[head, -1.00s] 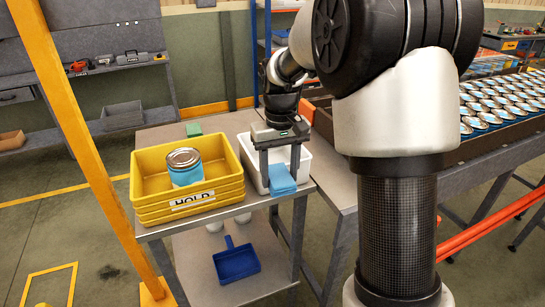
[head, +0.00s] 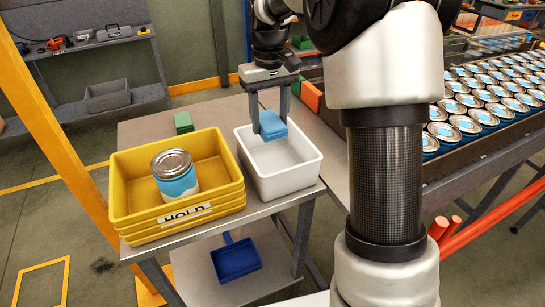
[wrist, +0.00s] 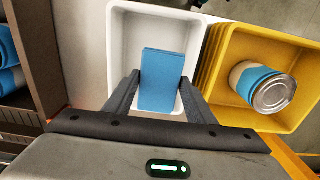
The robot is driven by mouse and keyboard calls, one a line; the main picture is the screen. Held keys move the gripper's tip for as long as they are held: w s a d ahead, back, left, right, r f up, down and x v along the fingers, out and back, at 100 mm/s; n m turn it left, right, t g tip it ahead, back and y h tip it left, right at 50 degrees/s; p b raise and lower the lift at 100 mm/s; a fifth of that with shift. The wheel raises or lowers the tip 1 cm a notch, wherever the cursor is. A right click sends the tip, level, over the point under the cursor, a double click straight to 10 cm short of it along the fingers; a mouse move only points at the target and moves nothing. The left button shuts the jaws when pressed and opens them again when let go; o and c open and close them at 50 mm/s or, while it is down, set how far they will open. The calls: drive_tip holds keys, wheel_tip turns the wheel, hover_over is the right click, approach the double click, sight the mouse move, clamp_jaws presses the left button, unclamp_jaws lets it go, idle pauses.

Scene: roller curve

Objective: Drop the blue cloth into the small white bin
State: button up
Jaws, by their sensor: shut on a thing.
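The blue cloth (head: 273,124) is a folded pad held between the two fingers of my gripper (head: 271,122). In the head view it hangs above the small white bin (head: 302,184), over its far part. In the wrist view the cloth (wrist: 162,80) shows against the inside of the white bin (wrist: 124,48), with my gripper (wrist: 162,88) shut on its sides. The bin's visible floor is bare; the part behind the cloth is hidden.
A yellow HOLD crate (head: 126,178) with a blue-labelled can (head: 175,176) stands beside the white bin. A green block (head: 183,122) lies behind it on the table. Many cans (head: 470,105) fill the conveyor at right. A blue dustpan (head: 236,260) is on the lower shelf.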

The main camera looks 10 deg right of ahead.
wheel_tip(320, 180, down, 5)
drive_tip(key=b, duration=0.2)
drive_tip(key=shift+f+b, duration=0.1)
drive_tip(key=shift+b, duration=0.3)
drive_tip(key=o, duration=1.1)
wheel_tip(320, 180, up, 18)
drive_tip(key=p, duration=0.1)
drive_tip(key=shift+f, duration=0.25)
